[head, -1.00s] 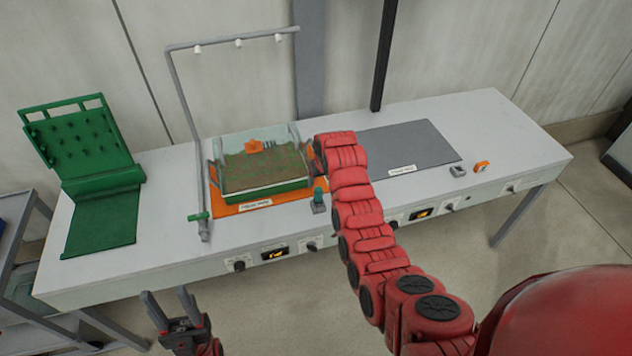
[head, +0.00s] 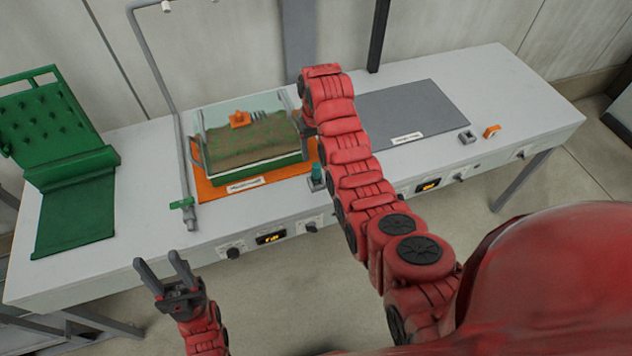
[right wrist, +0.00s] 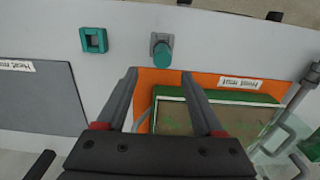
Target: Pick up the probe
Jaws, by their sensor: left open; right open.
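A teal-capped piece in a small grey holder (head: 316,177) stands upright at the front right corner of the orange mat; it may be the probe, but I cannot be sure. In the right wrist view, its teal cylinder (right wrist: 162,55) shows just beyond the fingertips. My right gripper (right wrist: 158,78) is open and empty, over the orange mat's edge beside the tray. In the head view my right arm mostly hides that gripper. My left gripper (head: 165,262) is open and empty in front of the table edge.
A clear-walled soil tray (head: 250,160) sits on the orange mat (head: 205,192). A grey pipe frame (head: 165,80) rises left of it. A green pegged stand (head: 75,185) is at left. A grey mat (head: 410,110) lies right. A teal square socket (right wrist: 94,40) is near the holder.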

